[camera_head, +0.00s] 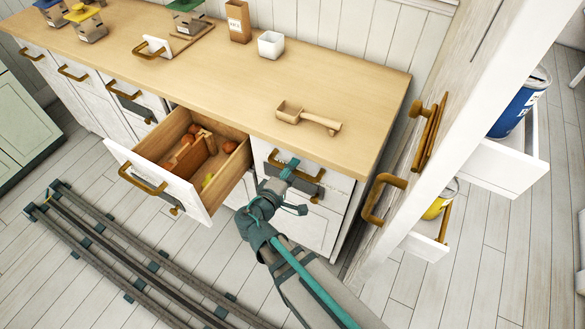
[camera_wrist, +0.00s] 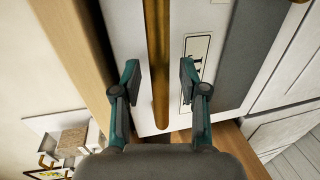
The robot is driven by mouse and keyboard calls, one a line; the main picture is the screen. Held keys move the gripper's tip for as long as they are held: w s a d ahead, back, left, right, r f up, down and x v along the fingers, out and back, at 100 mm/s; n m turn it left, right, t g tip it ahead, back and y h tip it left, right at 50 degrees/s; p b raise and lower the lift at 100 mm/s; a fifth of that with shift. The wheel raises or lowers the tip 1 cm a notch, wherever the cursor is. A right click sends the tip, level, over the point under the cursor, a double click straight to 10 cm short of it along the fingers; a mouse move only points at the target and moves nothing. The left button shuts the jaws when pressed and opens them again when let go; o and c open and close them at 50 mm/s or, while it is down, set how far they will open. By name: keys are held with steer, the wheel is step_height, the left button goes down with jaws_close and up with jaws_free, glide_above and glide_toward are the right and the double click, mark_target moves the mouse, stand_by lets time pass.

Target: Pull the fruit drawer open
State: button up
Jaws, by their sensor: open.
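A white drawer (camera_head: 190,196) with a brass handle stands pulled out in the head view. Its wooden inside holds orange and yellow rounded items and brown pieces between dividers. To its right, another white drawer front (camera_head: 336,188) is closed. My gripper (camera_head: 289,166) is at that closed front, by its brass handle (camera_head: 313,174). In the wrist view, the open fingers (camera_wrist: 159,78) stand on either side of a brass bar (camera_wrist: 158,50), with a gap on both sides. Behind the bar is a white front with a small label (camera_wrist: 196,58), too small to read.
The wooden counter (camera_head: 230,80) carries a wooden scoop (camera_head: 306,118), a white cup (camera_head: 271,44) and a brown box (camera_head: 238,20). A tall white unit with brass handles (camera_head: 384,198) stands close on the right. A floor rail (camera_head: 120,262) lies at lower left.

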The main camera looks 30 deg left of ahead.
steer(key=shift+w, duration=0.15)
jaws_close()
stand_by(0.4)
